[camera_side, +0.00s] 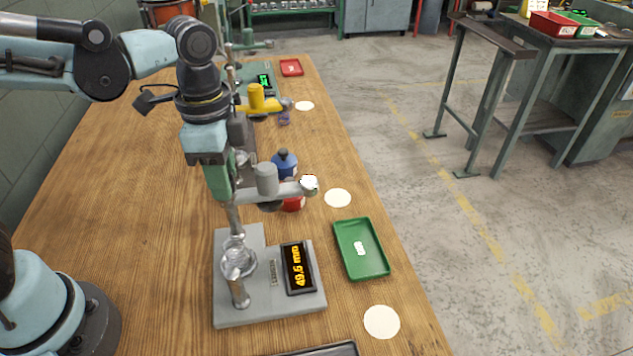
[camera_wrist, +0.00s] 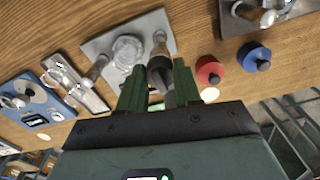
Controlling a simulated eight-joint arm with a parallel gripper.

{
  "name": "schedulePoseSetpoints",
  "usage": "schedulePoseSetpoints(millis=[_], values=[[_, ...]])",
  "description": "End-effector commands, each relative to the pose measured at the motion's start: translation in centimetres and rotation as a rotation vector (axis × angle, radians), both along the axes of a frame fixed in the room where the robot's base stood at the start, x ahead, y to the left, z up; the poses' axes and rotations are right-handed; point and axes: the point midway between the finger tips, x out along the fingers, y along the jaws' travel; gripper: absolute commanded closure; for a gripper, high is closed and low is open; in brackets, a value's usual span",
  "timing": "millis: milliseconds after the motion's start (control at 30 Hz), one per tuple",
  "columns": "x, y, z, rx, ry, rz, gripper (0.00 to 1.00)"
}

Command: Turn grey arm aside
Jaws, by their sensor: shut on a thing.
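The grey arm (camera_side: 287,189) sits on an upright post of the grey coiler with an amber display (camera_side: 298,267). It points right, with a grey cylinder (camera_side: 267,178) on it and a pale cap at its outer end. My gripper (camera_side: 224,192) is at the arm's left, by the top of the post. In the wrist view, the green fingers of my gripper (camera_wrist: 158,85) are closed around a dark grey part of the arm (camera_wrist: 161,72). The fingers hide much of the held part. The coiler's base plate (camera_side: 262,312) rests on the wooden bench with a clear round part on it.
A green tray (camera_side: 377,268) with a white label lies right of the coiler. A blue knobbed object (camera_side: 284,163) and a red one (camera_side: 293,204) stand close behind the arm. A yellow-armed station (camera_side: 259,101) is farther back. The bench's left side is clear.

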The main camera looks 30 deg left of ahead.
Motion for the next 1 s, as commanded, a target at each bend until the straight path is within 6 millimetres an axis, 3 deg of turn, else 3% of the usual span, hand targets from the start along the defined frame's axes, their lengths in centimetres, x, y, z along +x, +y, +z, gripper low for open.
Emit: schedulePoseSetpoints(millis=[133, 167, 300, 733, 1000], values=[[0.0, 0.0, 0.0, -0.001, 0.001, 0.003, 1.00], [0.0, 0.0, 0.0, -0.001, 0.001, 0.003, 0.64], [0.0, 0.0, 0.0, -0.001, 0.001, 0.002, 0.42], [0.0, 0.0, 0.6, 0.000, 0.000, 0.000, 0.41], [0.0, 0.0, 4.1, 0.000, 0.000, 0.000, 0.41]])
